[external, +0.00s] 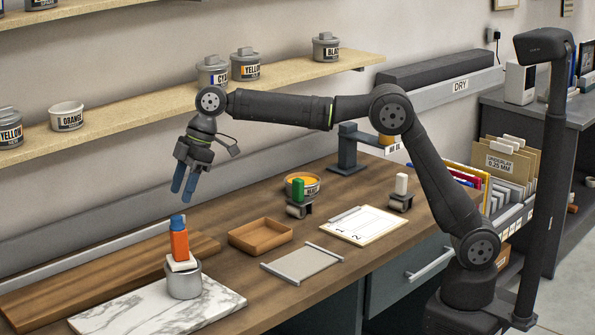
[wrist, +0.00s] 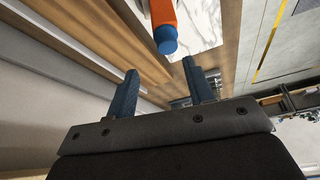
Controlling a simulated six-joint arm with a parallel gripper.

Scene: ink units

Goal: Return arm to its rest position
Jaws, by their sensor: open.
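My arm reaches left over the wooden bench from its base at the right. My gripper (external: 184,187) points downward with its two blue fingers apart and nothing between them. In the wrist view my gripper (wrist: 163,92) also shows empty. Below it in the external view stands an orange bottle (external: 179,243) with a blue cap, on a white block above a grey pot (external: 184,282). The gripper is above the bottle and apart from it. The bottle also shows at the top of the wrist view (wrist: 163,14).
A marble slab (external: 135,309) lies under the pot. A shelf (external: 150,106) with several ink tins runs along the wall behind my arm. A wooden tray (external: 260,236), a grey mat (external: 301,262), a numbered board (external: 364,226) and two rollers stand on the bench.

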